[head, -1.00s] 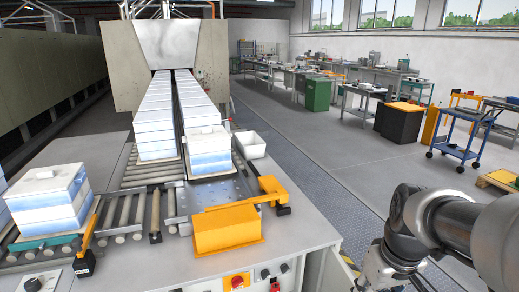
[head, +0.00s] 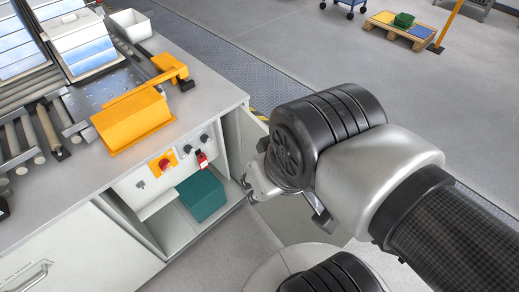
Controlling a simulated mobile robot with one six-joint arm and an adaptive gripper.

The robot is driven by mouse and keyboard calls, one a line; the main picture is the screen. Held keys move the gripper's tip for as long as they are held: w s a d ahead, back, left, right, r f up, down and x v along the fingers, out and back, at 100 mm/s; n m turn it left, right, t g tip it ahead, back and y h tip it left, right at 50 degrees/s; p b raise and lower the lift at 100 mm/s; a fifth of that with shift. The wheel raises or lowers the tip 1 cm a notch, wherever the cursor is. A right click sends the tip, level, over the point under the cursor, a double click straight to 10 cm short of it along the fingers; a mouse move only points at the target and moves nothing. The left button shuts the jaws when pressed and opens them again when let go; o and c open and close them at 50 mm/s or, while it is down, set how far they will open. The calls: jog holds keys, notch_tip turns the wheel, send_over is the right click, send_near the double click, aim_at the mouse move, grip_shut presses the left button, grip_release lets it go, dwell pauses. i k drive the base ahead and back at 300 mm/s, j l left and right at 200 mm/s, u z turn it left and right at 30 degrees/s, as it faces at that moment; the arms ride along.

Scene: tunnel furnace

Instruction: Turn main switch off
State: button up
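The main switch (head: 164,162) is a red rotary knob on a yellow plate, on the front panel of the furnace bench. Its exact knob angle is too small to read. My gripper (head: 249,188) is to the right of the switch, near the bench's front right corner, apart from the switch. It is mostly hidden behind my wrist, so I cannot see how its fingers stand.
Dark knobs (head: 187,149) and a red tag-like item (head: 202,160) sit right of the switch. A green box (head: 202,196) stands in the open compartment below. An orange cover (head: 132,121) and a white bin (head: 130,25) are on the bench.

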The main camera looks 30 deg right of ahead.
aim_at(163, 164)
jog(key=k+l+u, duration=0.35)
jog(key=k+l, duration=0.15)
jog(key=l, duration=0.25)
jog(key=k+l+u, duration=0.3)
jog(key=k+l, duration=0.3)
jog(key=l+u, duration=0.15)
jog(key=l, duration=0.4)
jog(key=l+u, duration=0.2)
jog(key=l, duration=0.3)
jog(key=k+l+u, duration=0.15)
jog(key=l, duration=0.35)
jog(key=i+l+u, duration=0.4)
jog(key=i+l, duration=0.4)
